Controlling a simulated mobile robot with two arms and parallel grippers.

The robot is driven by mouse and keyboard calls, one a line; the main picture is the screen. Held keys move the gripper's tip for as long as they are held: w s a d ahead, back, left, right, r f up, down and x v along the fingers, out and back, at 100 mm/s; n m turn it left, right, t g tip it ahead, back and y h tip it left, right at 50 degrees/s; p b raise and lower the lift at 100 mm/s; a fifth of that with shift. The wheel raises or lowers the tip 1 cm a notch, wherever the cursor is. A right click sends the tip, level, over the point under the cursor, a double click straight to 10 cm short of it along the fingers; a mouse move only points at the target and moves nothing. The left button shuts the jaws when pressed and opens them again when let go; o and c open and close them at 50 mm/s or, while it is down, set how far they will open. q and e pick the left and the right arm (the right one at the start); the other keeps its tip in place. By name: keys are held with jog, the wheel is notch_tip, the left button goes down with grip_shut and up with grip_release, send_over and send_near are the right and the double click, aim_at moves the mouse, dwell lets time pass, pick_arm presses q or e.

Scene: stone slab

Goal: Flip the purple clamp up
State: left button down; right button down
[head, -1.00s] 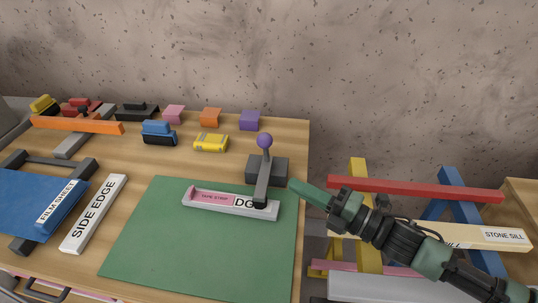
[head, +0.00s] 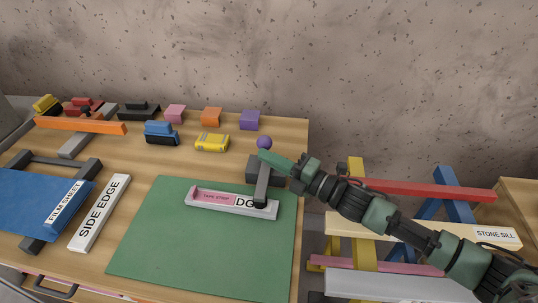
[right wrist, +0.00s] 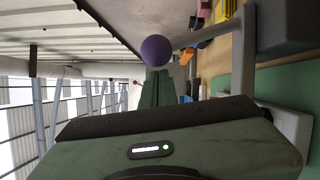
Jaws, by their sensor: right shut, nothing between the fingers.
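The clamp has a purple ball knob (head: 264,142) on a grey lever. The lever (head: 262,185) runs down from the knob, and its near end sits on the white DG strip (head: 232,205) with the pink tape strip label. The clamp's dark grey base (head: 253,171) is behind the lever. My right gripper (head: 266,157) is shut and empty, its tips just below and in front of the knob. In the right wrist view the purple knob (right wrist: 155,50) is right at the end of the closed green fingers (right wrist: 156,82). I cannot tell whether they touch. My left gripper is out of view.
The strip lies on a green mat (head: 190,250). Left are a white side edge bar (head: 98,213) and blue film sheet (head: 40,195). Behind are a yellow block (head: 212,142) and a purple cube (head: 250,120). Coloured trestles (head: 430,190) stand right of the table.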

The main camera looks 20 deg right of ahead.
dwell(0.3)
jog(key=w+d+r+m+g+h+p, duration=0.1)
jog(key=w+d+m+p, duration=0.1)
jog(key=w+p, duration=0.3)
jog(key=w+d+r+m+g+p, duration=0.1)
jog(key=w+d+r+m+p, duration=0.1)
jog(key=w, duration=0.6)
jog(key=d+m+p, duration=0.1)
jog(key=m+p, duration=0.1)
jog(key=p, duration=0.1)
jog(key=shift+d+m+g+h, duration=0.3)
jog(key=shift+h, duration=0.1)
jog(key=shift+d, duration=0.1)
